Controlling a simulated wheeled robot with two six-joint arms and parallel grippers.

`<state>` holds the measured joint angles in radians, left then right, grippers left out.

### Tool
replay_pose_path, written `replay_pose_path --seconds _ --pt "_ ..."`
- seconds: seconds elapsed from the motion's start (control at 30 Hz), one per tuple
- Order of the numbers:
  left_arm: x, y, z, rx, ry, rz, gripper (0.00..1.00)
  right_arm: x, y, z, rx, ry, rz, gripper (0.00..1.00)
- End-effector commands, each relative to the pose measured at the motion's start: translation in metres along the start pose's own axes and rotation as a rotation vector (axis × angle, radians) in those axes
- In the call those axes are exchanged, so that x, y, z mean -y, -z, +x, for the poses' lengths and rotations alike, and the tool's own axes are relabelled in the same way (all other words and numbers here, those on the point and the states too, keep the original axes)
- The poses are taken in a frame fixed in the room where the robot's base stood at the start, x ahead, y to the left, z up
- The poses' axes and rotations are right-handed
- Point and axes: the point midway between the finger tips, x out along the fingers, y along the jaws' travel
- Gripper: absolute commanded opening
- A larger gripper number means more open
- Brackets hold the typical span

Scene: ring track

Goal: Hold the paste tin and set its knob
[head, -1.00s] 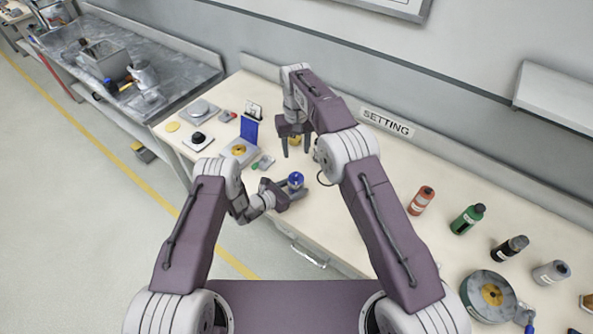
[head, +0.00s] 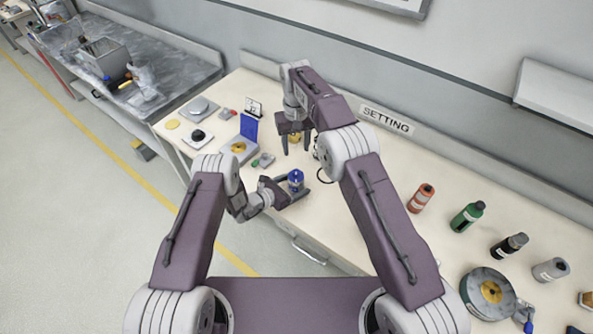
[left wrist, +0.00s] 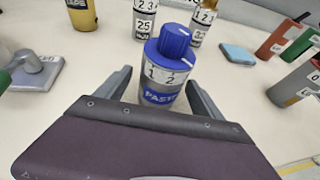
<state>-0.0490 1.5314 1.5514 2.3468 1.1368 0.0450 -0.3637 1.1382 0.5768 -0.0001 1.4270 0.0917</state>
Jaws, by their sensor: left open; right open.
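The paste tin is a small grey tin with a blue PASTE band and a blue knob on top. It stands upright on the bench in the head view (head: 296,184). It is close in the left wrist view (left wrist: 158,88), where the knob (left wrist: 175,40) sits above a number scale showing 1 and 2. My left gripper (head: 290,187) is open, with one finger on each side of the tin; I cannot tell whether they touch it. My right gripper (head: 295,148) is open, pointing down over the bench beyond the tin, with a yellowish item partly hidden behind it.
Other numbered tins (left wrist: 145,18) stand behind the paste tin. A blue pad (left wrist: 237,54) lies to the right. Several bottles (head: 467,218) and a round grey device (head: 488,293) stand on the right of the bench. An open blue-lidded box (head: 249,128) stands left.

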Motion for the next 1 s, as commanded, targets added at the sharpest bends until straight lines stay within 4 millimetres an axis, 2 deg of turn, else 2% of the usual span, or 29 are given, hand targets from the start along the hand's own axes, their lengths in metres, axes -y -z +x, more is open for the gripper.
replay_pose_path --seconds 0.3,0.5,0.63,0.93,1.0 --pt "-0.002 0.0 -0.075 -0.001 -0.006 -0.004 0.77 0.0 0.0 0.0 0.0 0.0 0.0 0.49" --pt "-0.001 0.0 -0.109 0.0 -0.002 -0.001 0.77 0.0 0.0 0.0 0.0 0.0 0.0 0.49" --pt "0.0 0.0 -0.116 0.0 -0.001 -0.001 0.77 0.0 0.0 0.0 0.0 0.0 0.0 0.49" --pt "0.001 0.0 -0.115 0.0 0.002 0.001 0.77 -0.002 0.0 0.0 0.0 0.0 0.003 0.49" --pt "0.0 -0.009 -0.113 0.01 0.006 0.021 0.77 -0.01 0.003 -0.009 -0.017 0.001 0.019 0.49"
